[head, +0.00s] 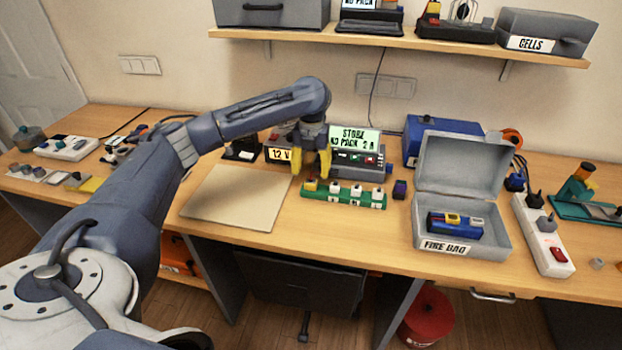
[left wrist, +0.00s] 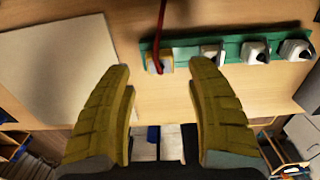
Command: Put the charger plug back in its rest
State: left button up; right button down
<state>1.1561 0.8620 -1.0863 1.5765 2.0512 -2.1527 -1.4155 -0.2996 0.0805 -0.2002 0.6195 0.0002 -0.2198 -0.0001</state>
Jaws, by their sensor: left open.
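A green strip (head: 343,195) with several white blocks lies on the bench in front of the charger (head: 357,150). The leftmost block (head: 310,185) has yellow on it. In the left wrist view a red cable (left wrist: 160,30) runs down to this yellow-and-white block (left wrist: 160,63); I cannot clearly make out the plug. My left gripper (head: 311,175) is open, pointing down by the strip's left end. The charger's display reads "STORE NO PACK 2 A". My right gripper is not in view.
A tan mat (head: 235,198) lies bare left of the strip. A small dark block (head: 400,189) stands to its right. The open grey "FIRE BAG" box (head: 490,243) holds a blue pack (head: 455,224). A power strip (head: 540,235) lies further right. A shelf (head: 400,40) hangs above.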

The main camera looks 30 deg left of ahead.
aim_at(312, 180)
pick_arm(q)
notch_tip(312, 180, up, 7)
jog(key=shift+r, duration=0.15)
dwell(0.4)
